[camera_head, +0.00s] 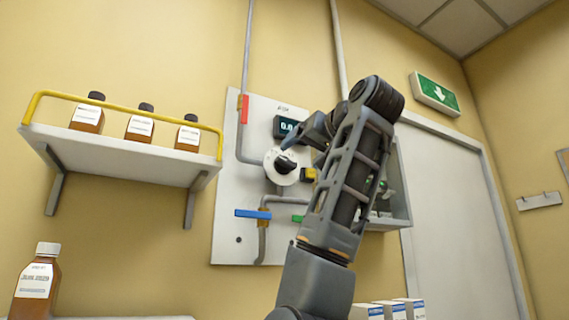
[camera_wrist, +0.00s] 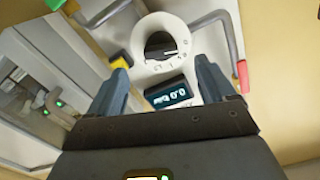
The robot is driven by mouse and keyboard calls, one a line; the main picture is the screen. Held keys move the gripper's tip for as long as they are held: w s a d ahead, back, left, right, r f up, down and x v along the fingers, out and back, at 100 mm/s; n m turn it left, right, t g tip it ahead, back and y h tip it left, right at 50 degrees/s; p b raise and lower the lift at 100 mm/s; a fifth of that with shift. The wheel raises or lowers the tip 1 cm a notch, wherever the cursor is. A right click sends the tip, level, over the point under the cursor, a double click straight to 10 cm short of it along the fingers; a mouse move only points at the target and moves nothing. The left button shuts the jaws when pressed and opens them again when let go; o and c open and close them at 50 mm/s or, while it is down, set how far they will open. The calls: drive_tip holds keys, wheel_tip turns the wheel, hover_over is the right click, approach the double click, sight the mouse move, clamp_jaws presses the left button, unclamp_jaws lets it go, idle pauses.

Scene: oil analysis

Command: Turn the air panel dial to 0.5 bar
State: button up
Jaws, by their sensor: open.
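The air panel (camera_head: 228,220) is a white board on the yellow wall. Its dial (camera_head: 284,164) is a black knob on a round white scale, and it also shows in the wrist view (camera_wrist: 160,45). A dark display (camera_head: 289,127) above the dial reads about 0.0; in the wrist view the display (camera_wrist: 170,93) also reads 0.0. My gripper (camera_head: 309,133) is in front of the panel, just right of the display and dial. In the wrist view its two fingers (camera_wrist: 164,78) are apart, with nothing between them. The dial lies beyond the fingertips, apart from them.
A red handle (camera_head: 244,109), a blue handle (camera_head: 253,214) and a green handle (camera_head: 298,219) sit on the panel's pipes. A yellow fitting (camera_head: 308,174) is right of the dial. A shelf (camera_head: 130,148) with brown bottles is at left. An open-fronted box (camera_head: 400,190) is behind my arm.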

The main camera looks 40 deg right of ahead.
sight(288, 164)
drive_tip(key=p+x, duration=0.2)
drive_tip(key=x, duration=0.5)
drive_tip(key=shift+w+d, duration=0.1)
drive_tip(key=shift+w, duration=0.2)
drive_tip(key=c, duration=1.1)
